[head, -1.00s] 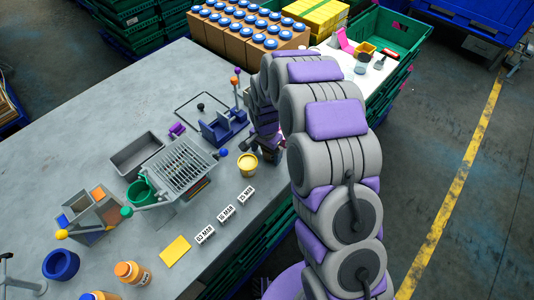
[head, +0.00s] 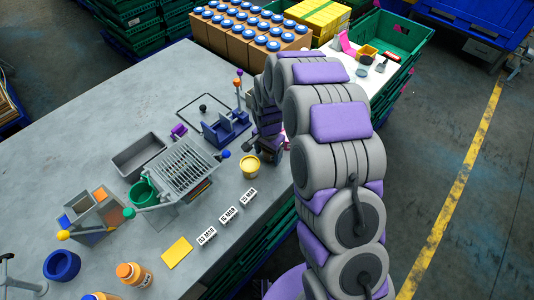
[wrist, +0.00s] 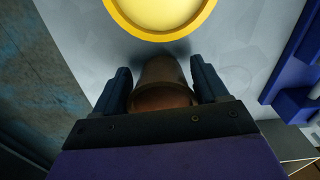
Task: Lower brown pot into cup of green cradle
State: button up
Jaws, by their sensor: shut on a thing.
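The brown pot (wrist: 163,88) is between the two dark fingers of my gripper (wrist: 162,78) in the wrist view, and the gripper is shut on it. The pot cannot be made out in the head view, where my gripper (head: 268,152) is at the right part of the grey table. A green cup (head: 143,191), which looks like the cup of the green cradle, is at the left beside a grey slatted rack. The gripper is well to the right of it, with the rack between. The inside of the green cup is only partly visible.
A yellow cup (head: 249,167) stands close to my gripper and fills the top of the wrist view (wrist: 160,15). The slatted rack (head: 183,170), a grey tray (head: 138,153) and a blue stand (head: 226,132) are nearby. White labelled blocks (head: 228,216) line the front.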

jog(key=r, duration=0.3)
jog(key=r+p, duration=0.1)
jog(key=r, duration=0.2)
jog(key=d+r, duration=0.1)
jog(key=r, duration=0.1)
jog(key=shift+r, duration=0.4)
jog(key=s+a+r+p, duration=0.4)
jog(key=s+a+r, duration=0.2)
jog(key=a, duration=0.6)
jog(key=s+a+r+p, duration=0.4)
jog(key=s+a+r, duration=0.2)
jog(key=a, duration=0.7)
jog(key=s+a+r+p, duration=0.4)
jog(key=s+a+r, duration=0.2)
jog(key=a, duration=0.7)
jog(key=shift+s, duration=0.5)
jog(key=shift+d+f, duration=0.1)
jog(key=shift+f, duration=0.05)
jog(key=shift+f+b, duration=1.45)
jog(key=shift+f, duration=5.55)
